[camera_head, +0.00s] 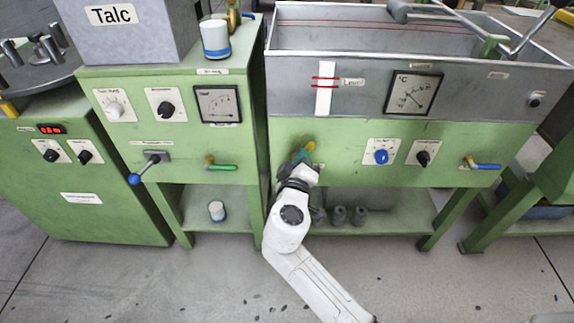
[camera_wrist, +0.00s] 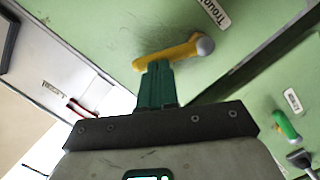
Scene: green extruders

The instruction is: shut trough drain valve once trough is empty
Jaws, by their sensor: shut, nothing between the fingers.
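The grey trough (camera_head: 455,85) sits atop the right green machine, with red lines along its inner wall. I make out no liquid in it, though its bottom is hard to judge. A white level strip (camera_head: 323,88) with red marks is on its front. In the wrist view, a yellow valve handle (camera_wrist: 180,50) with a silver knob lies slanted on the green panel below a label (camera_wrist: 210,12) reading "Trough…". My gripper (camera_wrist: 157,66) is shut and empty, its green fingertips at the handle's lower edge; contact is unclear. In the head view my gripper (camera_head: 303,154) largely covers this valve.
A green-handled valve (camera_head: 221,167) is on the panel to the left, and a blue-handled valve (camera_head: 485,165) is to the right. A blue knob (camera_head: 381,156) and a black knob (camera_head: 422,158) are nearer my gripper. Grey parts (camera_head: 348,215) stand on the shelf below.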

